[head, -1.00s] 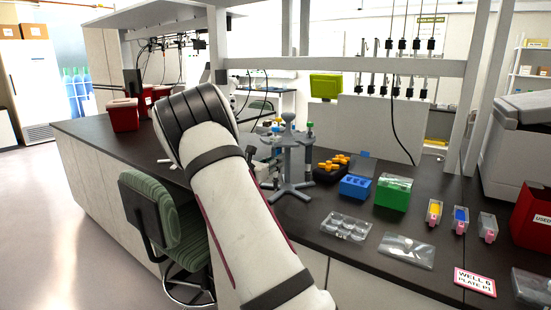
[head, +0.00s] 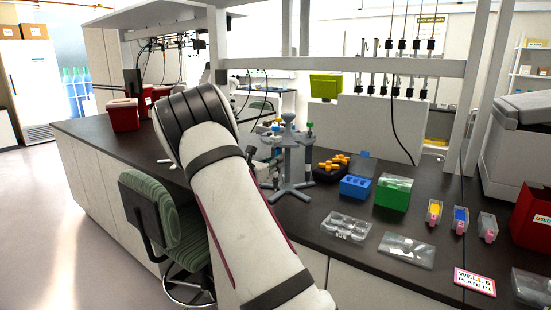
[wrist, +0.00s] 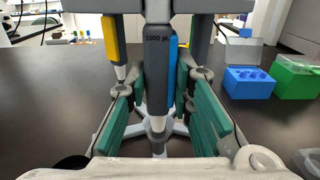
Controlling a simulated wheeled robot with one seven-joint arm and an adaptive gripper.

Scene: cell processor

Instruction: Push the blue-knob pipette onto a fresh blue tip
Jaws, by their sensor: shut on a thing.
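The pipette (wrist: 157,85), grey with a blue stripe and a "1000 µl" label, stands upright in the middle of the wrist view. Its knob is out of frame. My gripper (wrist: 160,98) has its teal pads on both sides of the pipette and is shut on it. The grey pipette stand (head: 291,165) is right behind it; I cannot tell whether the pipette still hangs on it. In the head view my arm hides most of the gripper. A blue box with holes in its top (head: 355,187) is right of the stand, also in the wrist view (wrist: 248,82).
A yellow-striped pipette (wrist: 111,40) hangs left of the held one. A green box (head: 393,192), a clear multi-well plate (head: 346,226) and a flat clear tray (head: 407,250) lie to the right. An orange-topped dark rack (head: 329,172) sits near the stand.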

